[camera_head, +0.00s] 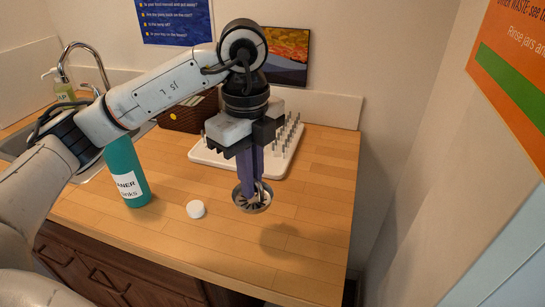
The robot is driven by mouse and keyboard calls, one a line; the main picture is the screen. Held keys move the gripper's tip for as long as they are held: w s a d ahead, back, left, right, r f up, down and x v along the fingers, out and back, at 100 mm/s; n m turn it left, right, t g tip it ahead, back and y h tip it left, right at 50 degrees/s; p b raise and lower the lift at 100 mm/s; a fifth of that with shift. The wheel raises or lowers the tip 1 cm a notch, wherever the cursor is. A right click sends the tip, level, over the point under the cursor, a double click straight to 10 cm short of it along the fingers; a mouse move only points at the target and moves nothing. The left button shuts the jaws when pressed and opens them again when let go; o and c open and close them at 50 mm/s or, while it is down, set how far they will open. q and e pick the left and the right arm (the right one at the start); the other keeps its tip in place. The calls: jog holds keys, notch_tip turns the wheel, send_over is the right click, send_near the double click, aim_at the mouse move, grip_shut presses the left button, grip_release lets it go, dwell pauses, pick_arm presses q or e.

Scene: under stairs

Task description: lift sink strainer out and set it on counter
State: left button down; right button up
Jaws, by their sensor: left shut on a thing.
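The sink strainer (252,203) is a round metal cup with a slotted basket. It is at the lower end of my left gripper (254,188), which points straight down and is shut on it. The strainer appears held above the wooden counter (325,190), with a dark shadow on the wood to its lower right. The sink (15,146) is at the far left, partly hidden behind my left arm. My right gripper is not in view.
A teal cleaner bottle (125,172) stands left of the strainer, with a white cap (195,209) between them. A white pegged rack (283,165) and a dark woven basket (186,117) are behind. The counter's right part is clear up to its edge.

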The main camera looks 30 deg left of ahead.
pick_arm(q)
jog(key=shift+w+a+f, duration=0.15)
jog(key=shift+w, duration=0.35)
jog(key=shift+s+f, duration=0.45)
jog(key=shift+f, duration=0.25)
notch_tip(320, 180, down, 7)
jog(key=b, duration=0.4)
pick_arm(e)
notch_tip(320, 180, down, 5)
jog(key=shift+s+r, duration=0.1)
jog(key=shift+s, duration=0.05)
pick_arm(q)
jog(key=shift+r, duration=0.1)
jog(key=c, duration=1.4)
grip_release()
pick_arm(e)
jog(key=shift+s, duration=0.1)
pick_arm(q)
jog(key=shift+o, duration=0.2)
jog(key=shift+r, duration=0.1)
